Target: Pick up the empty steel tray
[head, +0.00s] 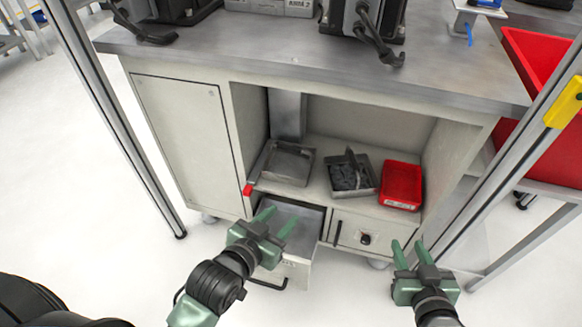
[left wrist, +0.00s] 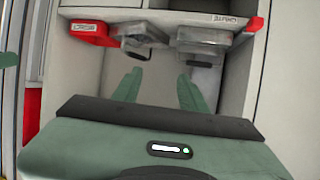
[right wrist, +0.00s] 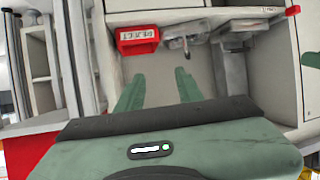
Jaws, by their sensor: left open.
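The empty steel tray (head: 288,163) lies on the left part of the open shelf under the workbench, with nothing visible in it. It also shows in the left wrist view (left wrist: 205,42) and in the right wrist view (right wrist: 240,30). My left gripper (head: 280,217) is open and empty, in front of and below the tray, over the open drawer in the head view. It is apart from the tray. My right gripper (head: 408,246) is open and empty, lower right of the shelf and in front of the cabinet.
A second steel tray (head: 372,188) holding grey parts and a red bin (head: 401,187) stand to the right on the shelf. A drawer (head: 298,219) below is pulled out. Cabinet walls and the worktop (head: 260,58) enclose the shelf. Metal posts (head: 118,125) stand at both sides.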

